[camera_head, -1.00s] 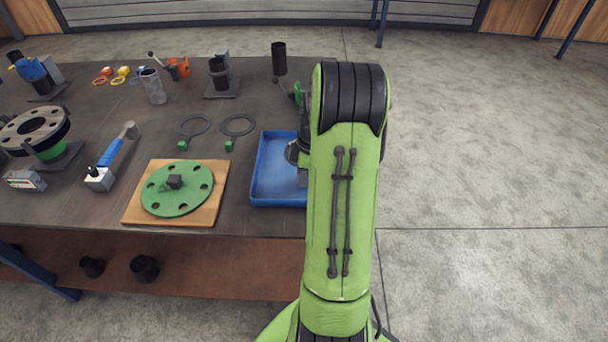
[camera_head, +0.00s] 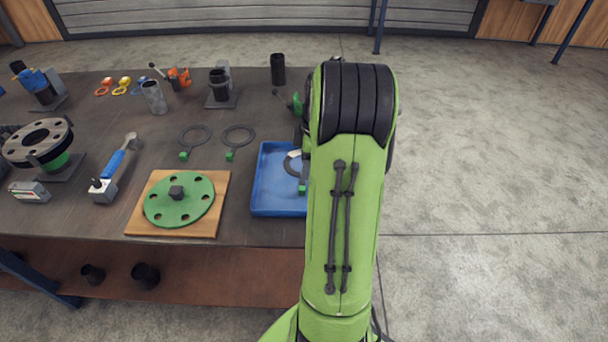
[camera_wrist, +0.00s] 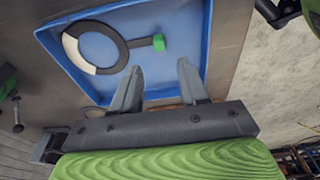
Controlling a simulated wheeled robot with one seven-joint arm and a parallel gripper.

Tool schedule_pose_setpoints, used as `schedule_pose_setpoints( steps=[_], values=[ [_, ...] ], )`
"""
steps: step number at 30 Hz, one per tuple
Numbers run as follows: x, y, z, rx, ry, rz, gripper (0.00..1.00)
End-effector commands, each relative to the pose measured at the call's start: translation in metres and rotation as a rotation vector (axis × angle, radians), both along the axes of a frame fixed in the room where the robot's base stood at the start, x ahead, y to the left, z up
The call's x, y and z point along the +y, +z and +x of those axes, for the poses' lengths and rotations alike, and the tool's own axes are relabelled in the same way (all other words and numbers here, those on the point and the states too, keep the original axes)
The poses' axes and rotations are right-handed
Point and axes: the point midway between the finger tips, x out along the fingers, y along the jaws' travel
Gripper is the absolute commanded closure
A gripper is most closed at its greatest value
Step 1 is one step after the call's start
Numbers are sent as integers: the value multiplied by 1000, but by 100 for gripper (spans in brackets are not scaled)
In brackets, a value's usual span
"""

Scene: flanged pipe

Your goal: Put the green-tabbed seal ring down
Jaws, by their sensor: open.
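A seal ring (camera_wrist: 122,46) with a green tab (camera_wrist: 158,43) lies in the blue tray (camera_wrist: 200,28) in the wrist view. The ring is dark, with one pale section of its band. In the head view it shows partly in the tray (camera_head: 262,203), with my arm hiding the rest. My gripper (camera_wrist: 160,70) is open and empty, its two fingers apart over the tray, close to the green tab and not around it. Two other dark rings with green tabs, a left one (camera_head: 209,136) and a right one (camera_head: 252,136), lie on the table behind the tray.
A green flange disc (camera_head: 160,212) lies on a wooden board (camera_head: 220,217) left of the tray.

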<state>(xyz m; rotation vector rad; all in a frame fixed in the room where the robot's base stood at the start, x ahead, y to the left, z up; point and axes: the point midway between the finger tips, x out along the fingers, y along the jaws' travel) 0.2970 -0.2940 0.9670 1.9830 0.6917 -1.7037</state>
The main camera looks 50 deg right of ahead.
Motion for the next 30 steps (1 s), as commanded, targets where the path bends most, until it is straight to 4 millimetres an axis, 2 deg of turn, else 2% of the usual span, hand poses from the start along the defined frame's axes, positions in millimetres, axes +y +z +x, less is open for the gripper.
schedule_pose_setpoints(
  steps=[1, 3, 10, 12, 14, 17, 18, 20, 21, 24, 27, 30],
  values=[
    [-2, 14, -1, -1, -1, -3, 56],
    [-2, 25, -2, -1, -1, -1, 56],
    [-2, 35, -4, 0, 0, 0, 56],
    [8, 41, 0, -2, -10, -8, 56],
    [31, 56, 6, -7, -36, -28, 56],
    [94, 90, 12, -37, -129, -68, 56],
    [122, 102, 9, -56, -177, -80, 56],
    [160, 117, -1, -92, -249, -88, 56],
    [184, 124, -10, -120, -298, -87, 56],
    [235, 135, -41, -196, -415, -58, 56],
    [269, 135, -76, -266, -527, 4, 56],
    [287, 129, -101, -309, -607, 70, 56]
  ],
)
